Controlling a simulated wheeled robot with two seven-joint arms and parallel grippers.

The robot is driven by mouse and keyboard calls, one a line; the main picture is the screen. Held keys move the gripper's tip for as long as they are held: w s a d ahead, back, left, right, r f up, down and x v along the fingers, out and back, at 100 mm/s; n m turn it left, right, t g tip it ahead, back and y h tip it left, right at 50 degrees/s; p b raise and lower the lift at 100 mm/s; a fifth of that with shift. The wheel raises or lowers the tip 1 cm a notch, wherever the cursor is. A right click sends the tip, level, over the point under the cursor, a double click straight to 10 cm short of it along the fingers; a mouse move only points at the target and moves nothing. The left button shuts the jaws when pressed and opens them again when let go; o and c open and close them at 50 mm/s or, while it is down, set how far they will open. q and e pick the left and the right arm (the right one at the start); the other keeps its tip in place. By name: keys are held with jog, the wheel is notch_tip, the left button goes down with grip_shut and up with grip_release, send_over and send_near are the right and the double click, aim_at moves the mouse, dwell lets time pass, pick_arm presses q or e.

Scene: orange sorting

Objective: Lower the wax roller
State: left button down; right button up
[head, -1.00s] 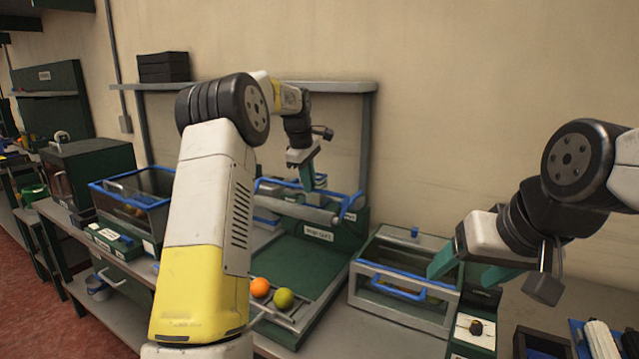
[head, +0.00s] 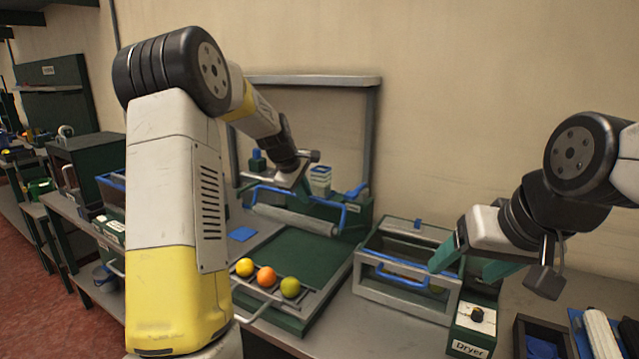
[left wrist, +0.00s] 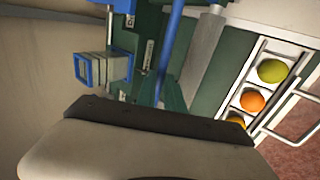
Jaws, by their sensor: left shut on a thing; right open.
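The wax roller (head: 295,221) is a pale grey cylinder under a blue handle frame (head: 328,203), at the back of the green board (head: 295,255). My left gripper (head: 302,192) is at the middle of the blue handle and shut on it. In the left wrist view, the green fingers (left wrist: 168,95) lie at the blue bar (left wrist: 171,45), with the grey roller (left wrist: 203,50) beside it. The exact finger contact is partly hidden. My right gripper (head: 458,262) is open and empty above the right end of the dryer box.
A yellow, an orange and a green fruit (head: 290,287) sit in a rack at the board's front. The dryer box (head: 405,300) with a blue handle stands right of the board. A grey overhead frame (head: 310,80) stands behind. Bare grey bench shows before the dryer.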

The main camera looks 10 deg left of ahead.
pick_arm(q)
jog(key=s+a+f, duration=0.2)
jog(key=s+f, duration=0.3)
jog(key=f, duration=0.3)
jog(key=shift+s+f+t, duration=0.3)
jog(key=shift+f, duration=0.1)
jog(key=c, duration=1.5)
grip_release()
jog(key=shift+a, duration=0.1)
jog(key=shift+o, duration=0.2)
jog(key=shift+w, duration=0.1)
jog(key=shift+w+d+r, duration=0.1)
jog(key=shift+d+r, duration=0.1)
jog(key=shift+r, duration=0.05)
